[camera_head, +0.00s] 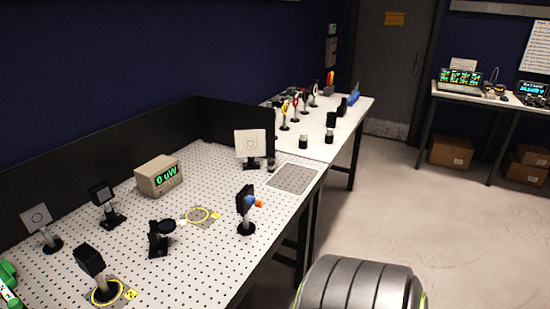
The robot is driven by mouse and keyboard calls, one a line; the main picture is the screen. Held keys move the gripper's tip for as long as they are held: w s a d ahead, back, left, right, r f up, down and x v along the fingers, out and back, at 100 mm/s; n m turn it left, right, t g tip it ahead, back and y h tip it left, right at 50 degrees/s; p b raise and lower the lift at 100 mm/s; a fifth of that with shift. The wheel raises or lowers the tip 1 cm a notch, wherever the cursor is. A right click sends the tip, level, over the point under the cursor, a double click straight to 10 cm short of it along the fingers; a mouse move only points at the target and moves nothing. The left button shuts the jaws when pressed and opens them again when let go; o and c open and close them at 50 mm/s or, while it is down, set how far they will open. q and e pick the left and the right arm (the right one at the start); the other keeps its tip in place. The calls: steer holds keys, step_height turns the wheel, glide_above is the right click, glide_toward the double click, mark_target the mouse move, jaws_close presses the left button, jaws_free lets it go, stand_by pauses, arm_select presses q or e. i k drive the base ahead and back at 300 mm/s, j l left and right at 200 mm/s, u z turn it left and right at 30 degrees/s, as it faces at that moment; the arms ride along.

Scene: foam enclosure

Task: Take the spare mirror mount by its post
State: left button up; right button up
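Several post-mounted optics stand on the perforated breadboard table (215,250); I cannot tell for sure which is the spare mirror mount. An upright black mount with blue and orange knobs (246,205) stands on a round base near the right edge. A black-based mount (157,241) with a dark disc and a light rod lies or stands left of it; its pose is unclear. A black square-headed mount (90,262) stands on the yellow ring marked 2, at front left. Neither gripper is in view.
A power meter reading "0 uW" (159,176), a white target card (250,143) and a grey plate (292,178) are farther back. A white table (345,125) with several small mounts adjoins. Open floor (430,220) lies right.

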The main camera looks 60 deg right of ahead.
mark_target(246, 228)
steer(key=z, duration=1.85)
steer(key=u, duration=0.5)
steer(key=i+l+u, duration=0.2)
steer(key=l+u, duration=0.2)
steer(key=i+l+u, duration=0.1)
steer(key=l+u, duration=0.3)
steer(key=i+l+u, duration=0.1)
steer(key=l+u, duration=0.7)
